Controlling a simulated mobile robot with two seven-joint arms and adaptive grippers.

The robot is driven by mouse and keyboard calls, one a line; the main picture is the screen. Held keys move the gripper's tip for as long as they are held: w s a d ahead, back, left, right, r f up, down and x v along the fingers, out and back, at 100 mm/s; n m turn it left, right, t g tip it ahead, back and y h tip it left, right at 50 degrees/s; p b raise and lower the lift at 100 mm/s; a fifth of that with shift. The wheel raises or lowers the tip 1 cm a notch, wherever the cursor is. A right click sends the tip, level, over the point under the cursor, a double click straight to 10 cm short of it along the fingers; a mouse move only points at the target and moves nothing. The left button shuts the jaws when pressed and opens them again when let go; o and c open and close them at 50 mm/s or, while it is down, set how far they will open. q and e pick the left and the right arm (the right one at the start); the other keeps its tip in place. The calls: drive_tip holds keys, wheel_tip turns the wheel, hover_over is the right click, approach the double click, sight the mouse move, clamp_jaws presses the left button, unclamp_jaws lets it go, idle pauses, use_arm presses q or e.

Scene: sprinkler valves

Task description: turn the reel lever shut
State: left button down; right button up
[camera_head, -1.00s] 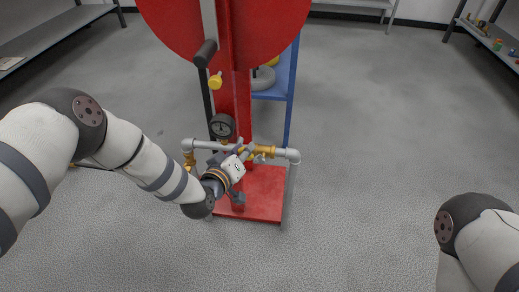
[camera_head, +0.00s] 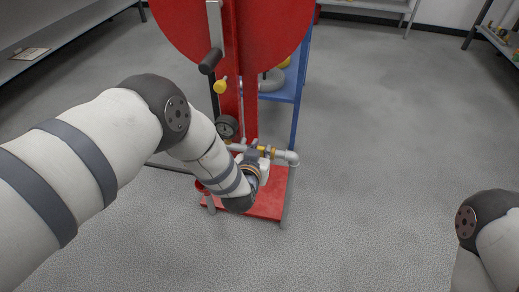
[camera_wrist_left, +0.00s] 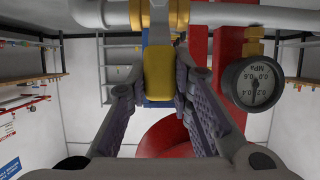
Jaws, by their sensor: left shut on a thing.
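The yellow reel lever (camera_wrist_left: 158,72) hangs below the brass valve (camera_wrist_left: 158,14) on the grey pipe (camera_wrist_left: 240,15) in the left wrist view. My left gripper (camera_wrist_left: 163,80) has its fingers on both sides of the lever and is shut on it. In the head view my left gripper (camera_head: 264,155) is at the pipe (camera_head: 284,155) on the red reel stand, and my wrist hides most of the valve. The lever's exact angle is hard to tell there. My right arm shows at the lower right of the head view, but its gripper is out of view.
The red hose reel (camera_head: 270,25) with a dark crank handle (camera_head: 211,61) rises above the pipe. A pressure gauge (camera_head: 227,127) sits left of the valve. A blue shelf (camera_head: 295,85) stands behind. The floor to the right is clear.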

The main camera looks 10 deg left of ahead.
use_arm(q)
drive_tip(key=shift+d, duration=0.15)
idle(0.3)
drive_tip(key=c, duration=1.4)
unclamp_jaws()
drive_tip(key=v, duration=1.2)
